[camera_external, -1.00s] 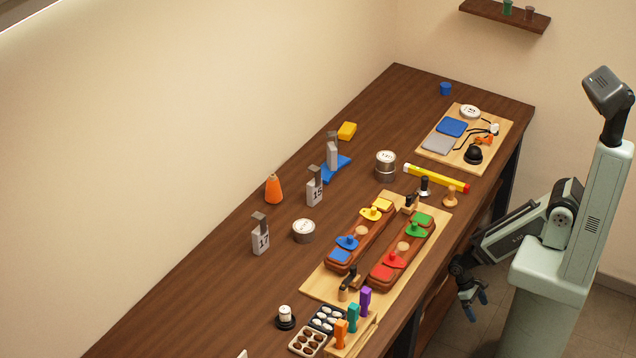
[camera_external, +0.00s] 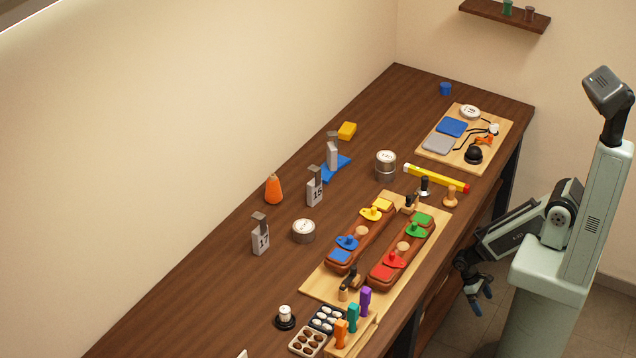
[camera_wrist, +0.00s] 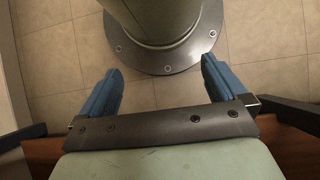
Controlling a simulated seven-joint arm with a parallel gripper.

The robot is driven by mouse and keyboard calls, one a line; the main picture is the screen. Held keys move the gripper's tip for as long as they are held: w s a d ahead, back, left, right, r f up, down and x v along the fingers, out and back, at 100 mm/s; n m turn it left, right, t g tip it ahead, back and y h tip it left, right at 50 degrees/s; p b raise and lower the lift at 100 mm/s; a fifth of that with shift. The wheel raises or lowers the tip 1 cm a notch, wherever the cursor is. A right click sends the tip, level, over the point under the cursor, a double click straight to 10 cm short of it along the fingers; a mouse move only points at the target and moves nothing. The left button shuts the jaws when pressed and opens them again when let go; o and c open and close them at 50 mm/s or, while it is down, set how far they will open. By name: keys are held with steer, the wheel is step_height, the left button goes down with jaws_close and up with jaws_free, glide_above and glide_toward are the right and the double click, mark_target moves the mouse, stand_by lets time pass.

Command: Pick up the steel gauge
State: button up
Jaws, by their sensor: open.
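Three grey, steel-looking gauge blocks stand upright on the brown table in the external view. One is marked 17 (camera_external: 261,240), one is marked 15 (camera_external: 314,192), and one stands at a blue piece (camera_external: 332,156) farther back. I cannot tell which of them is the steel gauge. My gripper (camera_external: 480,302) hangs beside the table's right edge, low and well away from the blocks. In the wrist view my gripper (camera_wrist: 158,75) is open, its blue fingers wide apart with only floor and my base between them. No gauge shows there.
Two brown saddle blocks (camera_external: 403,250) with coloured knobbed pieces lie on a board near the right edge. The table's left part is mostly clear.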

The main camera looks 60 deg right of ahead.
steer(key=c, duration=0.6)
